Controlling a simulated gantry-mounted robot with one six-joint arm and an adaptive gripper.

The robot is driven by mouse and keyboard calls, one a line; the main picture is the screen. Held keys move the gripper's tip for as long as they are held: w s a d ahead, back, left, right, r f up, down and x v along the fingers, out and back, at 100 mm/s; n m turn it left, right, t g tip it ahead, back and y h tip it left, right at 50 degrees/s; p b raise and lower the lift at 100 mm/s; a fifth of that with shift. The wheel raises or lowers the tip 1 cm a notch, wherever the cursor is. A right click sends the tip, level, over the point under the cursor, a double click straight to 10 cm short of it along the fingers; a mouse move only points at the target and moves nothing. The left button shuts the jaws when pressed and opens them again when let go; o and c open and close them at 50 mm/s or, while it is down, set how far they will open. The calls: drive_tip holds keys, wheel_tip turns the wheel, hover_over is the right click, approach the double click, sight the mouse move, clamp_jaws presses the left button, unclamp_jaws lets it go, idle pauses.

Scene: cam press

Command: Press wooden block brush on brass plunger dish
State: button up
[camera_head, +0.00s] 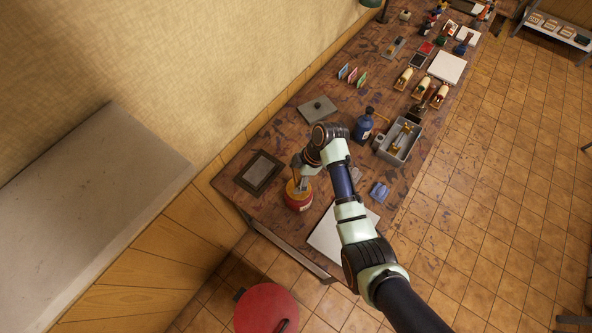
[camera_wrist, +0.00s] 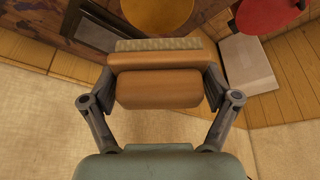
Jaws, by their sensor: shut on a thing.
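The wooden block brush (camera_wrist: 158,90) is an orange-brown block with a pale bristle strip along its far side. My gripper (camera_wrist: 160,76) is shut on it, with one finger at each end. The brass plunger dish (camera_head: 298,188) is a round red can with a yellow brass top, near the front left end of the bench. In the head view my gripper (camera_head: 304,176) is at the dish's upper edge and the brush is mostly hidden. In the wrist view the brass top (camera_wrist: 158,14) shows past the bristles, partly cut off. I cannot tell whether they touch.
A dark framed tray (camera_head: 261,173) lies left of the dish and a white sheet (camera_head: 325,240) to its right. A blue bottle (camera_head: 363,125) and a grey toolbox (camera_head: 399,140) stand behind. A red stool (camera_head: 266,308) is on the floor.

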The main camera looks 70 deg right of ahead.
sight(296, 184)
wheel_tip(296, 184, down, 6)
drive_tip(key=b, duration=0.5)
drive_tip(key=shift+b, duration=0.3)
drive_tip(key=shift+f+b, duration=0.65)
drive_tip(key=shift+f, duration=0.55)
idle(2.2)
drive_tip(key=shift+r, duration=0.1)
wheel_tip(296, 184, up, 7)
drive_tip(key=p, duration=0.6)
drive_tip(key=shift+p, duration=0.4)
drive_tip(key=shift+w, duration=0.1)
